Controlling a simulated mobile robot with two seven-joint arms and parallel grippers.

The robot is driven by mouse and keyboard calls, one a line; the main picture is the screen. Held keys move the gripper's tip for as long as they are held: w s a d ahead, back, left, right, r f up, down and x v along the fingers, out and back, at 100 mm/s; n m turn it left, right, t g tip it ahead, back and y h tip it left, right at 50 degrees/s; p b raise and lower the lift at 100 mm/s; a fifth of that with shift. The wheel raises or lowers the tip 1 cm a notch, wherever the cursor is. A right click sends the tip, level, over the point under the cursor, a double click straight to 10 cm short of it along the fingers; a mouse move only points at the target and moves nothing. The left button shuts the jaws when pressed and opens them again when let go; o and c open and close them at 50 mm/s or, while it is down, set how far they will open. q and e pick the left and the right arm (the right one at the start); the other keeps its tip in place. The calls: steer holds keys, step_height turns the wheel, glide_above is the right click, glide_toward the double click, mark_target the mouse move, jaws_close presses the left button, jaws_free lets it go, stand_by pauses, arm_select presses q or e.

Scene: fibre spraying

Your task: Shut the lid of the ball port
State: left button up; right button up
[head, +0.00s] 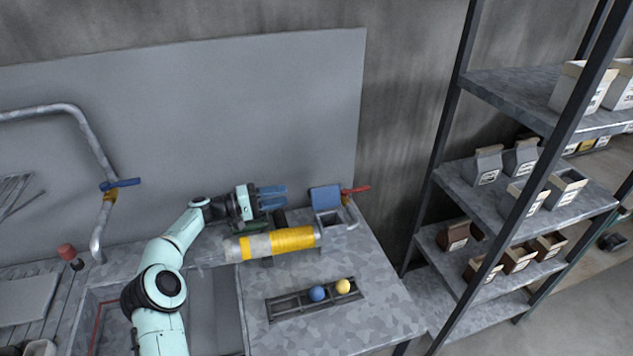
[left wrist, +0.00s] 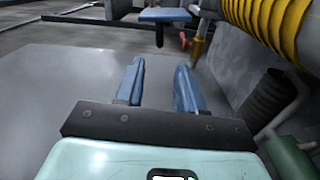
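The ball port (head: 329,220) is a grey box-like opening at the right end of the yellow-banded cylinder. Its blue lid (head: 325,198) stands up, open, at the back of the opening. The lid seems to be the blue plate (left wrist: 170,14) at the top of the left wrist view. My left gripper (head: 284,197) has blue fingers and is left of the lid, above the cylinder, apart from the lid. In the left wrist view the gripper (left wrist: 160,75) is open, with nothing between its fingers. My right gripper is out of view.
A red-handled valve (head: 355,189) is right of the lid. The yellow-banded cylinder (head: 280,241) lies below my gripper. A rack (head: 290,307) holds a blue ball (head: 317,293) and a yellow ball (head: 343,286). Shelves (head: 495,205) with bags stand right.

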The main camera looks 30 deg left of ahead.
mark_target(322, 188)
arm_select(q)
steer(key=p+x, duration=0.3)
steer(key=x, duration=0.9)
steer(key=shift+r, duration=0.1)
steer(key=shift+w+d, duration=0.35)
steer(key=shift+w, duration=0.15)
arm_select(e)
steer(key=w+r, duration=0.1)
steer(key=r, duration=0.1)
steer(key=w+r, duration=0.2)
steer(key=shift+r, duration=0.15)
arm_select(q)
steer(key=shift+s, duration=0.1)
jaws_close()
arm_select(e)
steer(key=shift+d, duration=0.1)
